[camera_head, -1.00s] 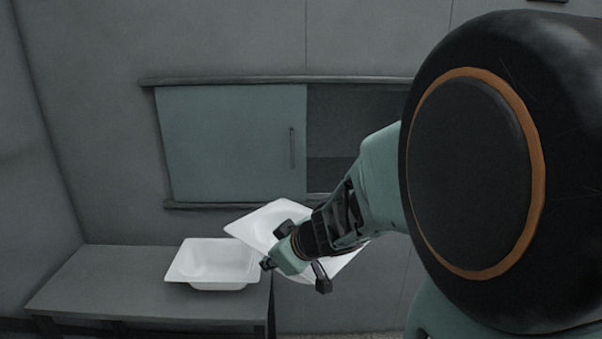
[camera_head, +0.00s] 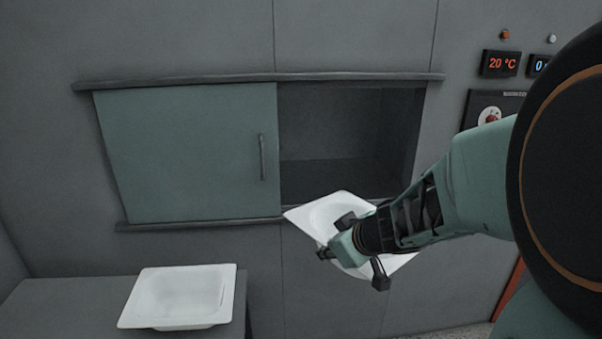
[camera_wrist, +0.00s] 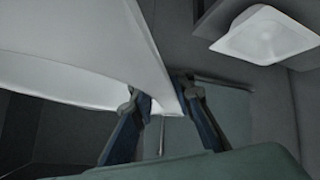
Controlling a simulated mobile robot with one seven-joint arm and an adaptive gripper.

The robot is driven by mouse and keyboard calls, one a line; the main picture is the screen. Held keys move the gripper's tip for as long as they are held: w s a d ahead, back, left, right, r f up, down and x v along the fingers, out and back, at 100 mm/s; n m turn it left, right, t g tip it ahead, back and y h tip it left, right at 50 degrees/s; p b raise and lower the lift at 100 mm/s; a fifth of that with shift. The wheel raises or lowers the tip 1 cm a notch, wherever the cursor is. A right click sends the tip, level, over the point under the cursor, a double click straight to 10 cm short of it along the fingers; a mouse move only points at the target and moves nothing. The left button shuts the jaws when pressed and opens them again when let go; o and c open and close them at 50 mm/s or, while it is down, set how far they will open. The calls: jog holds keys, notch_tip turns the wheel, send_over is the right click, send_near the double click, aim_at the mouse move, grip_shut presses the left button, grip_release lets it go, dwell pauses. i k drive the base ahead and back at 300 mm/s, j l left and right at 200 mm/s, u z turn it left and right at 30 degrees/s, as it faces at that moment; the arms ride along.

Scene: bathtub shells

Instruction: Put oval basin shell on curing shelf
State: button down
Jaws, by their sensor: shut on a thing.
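The white oval basin shell (camera_head: 322,213) is held tilted in the air by its rim. My gripper (camera_head: 348,240) is shut on it and covers part of it. In the wrist view the fingers (camera_wrist: 163,96) pinch the edge of the shell (camera_wrist: 85,45), which fills the upper left. What I take for the curing shelf (camera_head: 325,172) is the dark recess in the wall, open at the right. The shell shows in front of and just below the recess's lower edge, outside it.
A greenish sliding door (camera_head: 185,150) with a vertical handle covers the recess's left part. A second white basin (camera_head: 180,295) sits on the grey table (camera_head: 55,305) at lower left; it also shows in the wrist view (camera_wrist: 265,35). Wall displays (camera_head: 499,64) are at upper right.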

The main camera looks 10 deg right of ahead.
aim_at(329, 179)
jog(key=i+l, duration=0.15)
jog(key=i, duration=0.35)
jog(key=i+l, duration=0.15)
jog(key=i, duration=0.4)
jog(key=i+l, duration=0.15)
jog(key=i, duration=0.35)
